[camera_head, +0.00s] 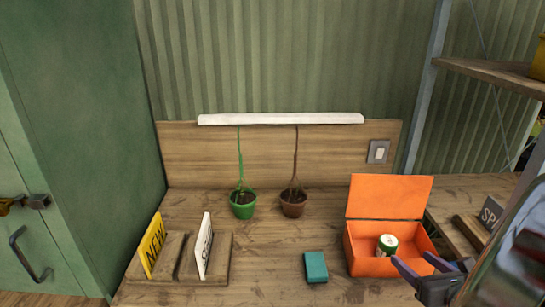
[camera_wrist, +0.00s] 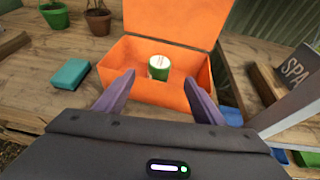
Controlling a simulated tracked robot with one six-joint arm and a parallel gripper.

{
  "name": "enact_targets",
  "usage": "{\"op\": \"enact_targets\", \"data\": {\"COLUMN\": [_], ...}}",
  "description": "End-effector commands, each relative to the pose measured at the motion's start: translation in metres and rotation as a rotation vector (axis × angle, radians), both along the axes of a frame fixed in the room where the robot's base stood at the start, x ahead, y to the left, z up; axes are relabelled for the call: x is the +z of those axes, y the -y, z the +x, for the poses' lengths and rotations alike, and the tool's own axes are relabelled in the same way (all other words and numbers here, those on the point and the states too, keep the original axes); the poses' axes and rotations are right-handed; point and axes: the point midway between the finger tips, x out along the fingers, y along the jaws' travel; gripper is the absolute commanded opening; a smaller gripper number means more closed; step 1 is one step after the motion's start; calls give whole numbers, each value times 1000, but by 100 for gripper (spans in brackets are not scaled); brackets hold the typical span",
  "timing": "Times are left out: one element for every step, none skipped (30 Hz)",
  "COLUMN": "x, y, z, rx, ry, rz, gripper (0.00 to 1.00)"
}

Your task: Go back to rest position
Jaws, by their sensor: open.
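My gripper (camera_head: 417,272) is at the lower right in the head view, at the front of an open orange box (camera_head: 363,242). In the wrist view its two purple fingers (camera_wrist: 158,92) are spread apart with nothing between them. The orange box also fills the middle of the wrist view (camera_wrist: 172,95), with its lid raised at the back. A white and green can (camera_head: 387,245) stands inside the box, beyond the fingertips and apart from them; it also shows in the wrist view (camera_wrist: 159,67).
A teal block (camera_head: 315,267) lies left of the box. A green pot (camera_head: 243,205) and a brown pot (camera_head: 293,203) stand at the back. A yellow sign (camera_head: 152,246) and a white sign (camera_head: 204,246) stand at left. Shelving (camera_head: 490,73) rises at right.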

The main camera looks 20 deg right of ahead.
Motion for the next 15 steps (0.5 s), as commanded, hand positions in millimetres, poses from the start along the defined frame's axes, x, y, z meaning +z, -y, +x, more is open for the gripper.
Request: {"op": "enact_targets", "data": {"x": [0, 0, 0, 1, 1, 2, 2, 3, 5, 5, 6, 8, 8, 9, 10], "y": [0, -1, -2, -4, -7, -13, -18, -24, -33, -42, -50, -63, -73, -83, -96], "z": [0, 1, 2, 3, 5, 9, 13, 16, 22, 27, 32, 38, 42, 46, 51], "rx": [1, 3, 10, 18, 30, 52, 72, 97, 136, 169, 203, 253, 292, 333, 385], "ry": [0, -1, -3, -5, -8, -16, -22, -30, -41, -51, -62, -76, -88, -100, -116], "rz": [-1, -2, -4, -8, -12, -21, -29, -39, -56, -70, -85, -108, -126, -145, -171], "gripper": [63, 63, 63, 63, 63, 63, 63, 63, 63, 63, 63, 63, 63, 63, 63]}}
